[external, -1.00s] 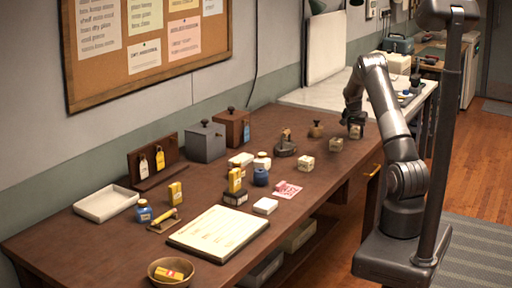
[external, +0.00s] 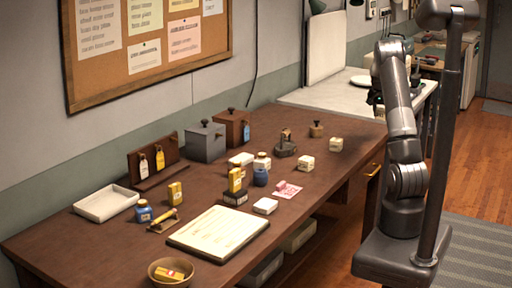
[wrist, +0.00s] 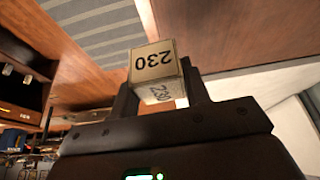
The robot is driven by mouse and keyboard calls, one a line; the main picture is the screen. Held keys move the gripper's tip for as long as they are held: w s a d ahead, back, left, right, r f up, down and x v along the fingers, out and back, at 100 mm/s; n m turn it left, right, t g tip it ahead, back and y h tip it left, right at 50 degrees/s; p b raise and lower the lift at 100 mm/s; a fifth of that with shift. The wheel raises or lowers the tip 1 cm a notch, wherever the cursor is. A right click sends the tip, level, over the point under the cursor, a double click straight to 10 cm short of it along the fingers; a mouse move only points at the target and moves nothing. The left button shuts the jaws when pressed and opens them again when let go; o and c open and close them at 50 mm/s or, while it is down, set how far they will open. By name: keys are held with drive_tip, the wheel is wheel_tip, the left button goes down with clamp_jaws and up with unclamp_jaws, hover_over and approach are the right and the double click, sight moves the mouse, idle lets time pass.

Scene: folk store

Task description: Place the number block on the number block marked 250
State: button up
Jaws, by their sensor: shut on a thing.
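My gripper (wrist: 160,84) is shut on a pale wooden number block (wrist: 153,62) marked 230, seen in the wrist view. In the external view my gripper (external: 376,100) is raised above the far right end of the brown table, partly hidden by my arm. Two pale number blocks stand apart on the table: a nearer one (external: 307,163) and a farther one (external: 336,144). Their numbers are too small to read, so I cannot tell which is marked 250.
A round dark stamp holder (external: 286,148) and a brown knobbed stamp (external: 317,129) stand left of the blocks. A pink card (external: 287,190), a white box (external: 265,206) and several bottles are nearer. The brown table (external: 345,165) is clear right of the blocks.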

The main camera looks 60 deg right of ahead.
drive_tip(key=shift+s+r, duration=0.25)
drive_tip(key=shift+s, duration=0.05)
drive_tip(key=w+a+r+n+t+y, duration=0.15)
drive_tip(key=a+n, duration=0.25)
drive_tip(key=a, duration=0.8)
drive_tip(key=w+a+r+n+t, duration=0.1)
drive_tip(key=w+a+r+n, duration=0.3)
drive_tip(key=a, duration=0.8)
drive_tip(key=w+a+f+n+t+y, duration=0.1)
drive_tip(key=a+n, duration=0.4)
drive_tip(key=a, duration=0.7)
hover_over(304, 157)
drive_tip(key=s, duration=0.2)
drive_tip(key=shift+y, duration=0.25)
drive_tip(key=f, duration=0.6)
drive_tip(key=shift+w+a+f, duration=0.2)
drive_tip(key=shift+w+f, duration=0.05)
drive_tip(key=shift+w+a+f+t, duration=0.1)
drive_tip(key=shift+f+t, duration=0.05)
drive_tip(key=shift+t, duration=0.1)
drive_tip(key=shift+f, duration=1.95)
drive_tip(key=shift+f, duration=0.15)
